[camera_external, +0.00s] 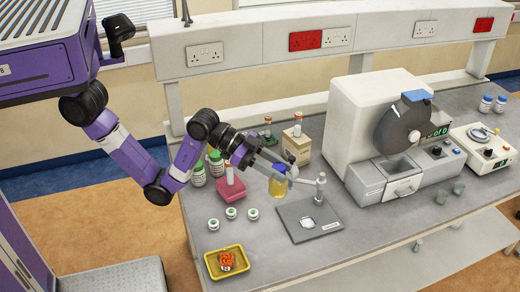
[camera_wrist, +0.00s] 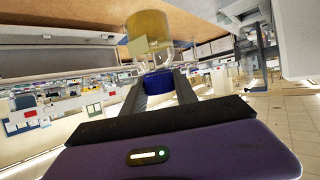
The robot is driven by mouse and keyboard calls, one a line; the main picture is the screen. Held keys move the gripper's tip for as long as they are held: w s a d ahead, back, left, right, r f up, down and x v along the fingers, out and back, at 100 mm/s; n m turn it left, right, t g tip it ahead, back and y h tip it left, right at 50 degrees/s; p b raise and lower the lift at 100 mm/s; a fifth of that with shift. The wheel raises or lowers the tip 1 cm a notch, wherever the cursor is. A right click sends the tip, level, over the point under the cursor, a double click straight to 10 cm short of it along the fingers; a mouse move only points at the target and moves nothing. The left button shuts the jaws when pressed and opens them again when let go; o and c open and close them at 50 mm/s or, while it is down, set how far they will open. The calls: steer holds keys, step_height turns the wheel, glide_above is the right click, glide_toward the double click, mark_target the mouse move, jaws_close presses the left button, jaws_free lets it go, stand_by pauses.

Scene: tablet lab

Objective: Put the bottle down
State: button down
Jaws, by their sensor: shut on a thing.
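The bottle (camera_external: 278,187) has a yellow body and a blue cap, and it looks upright. My gripper (camera_external: 283,172) reaches in from the left and is shut on the bottle at its blue cap. In the wrist view the blue cap sits between the two grey fingers (camera_wrist: 160,88), with the yellow body of the bottle (camera_wrist: 149,32) beyond them. I cannot tell whether the bottle's base touches the grey bench (camera_external: 285,268) or hangs just above it.
A dark plate with a post (camera_external: 308,222) stands right of the bottle. A yellow tray (camera_external: 240,262) is at the front. A large machine (camera_external: 385,125) is at right. Bench in front is clear.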

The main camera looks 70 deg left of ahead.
steer(key=s+d, duration=0.3)
steer(key=d, duration=0.7)
steer(key=w+f+n+y, duration=0.1)
steer(key=f, duration=0.5)
steer(key=w+a+f+n+t, duration=0.1)
steer(key=f, duration=0.6)
steer(key=w+f+t+y, duration=0.1)
steer(key=f, duration=0.6)
steer(key=shift+a+n+y, duration=0.3)
steer(key=shift+a+n, duration=0.1)
steer(key=shift+f, duration=0.15)
steer(key=c, duration=1)
jaws_free()
steer(key=shift+s, duration=0.1)
steer(key=shift+o, duration=0.2)
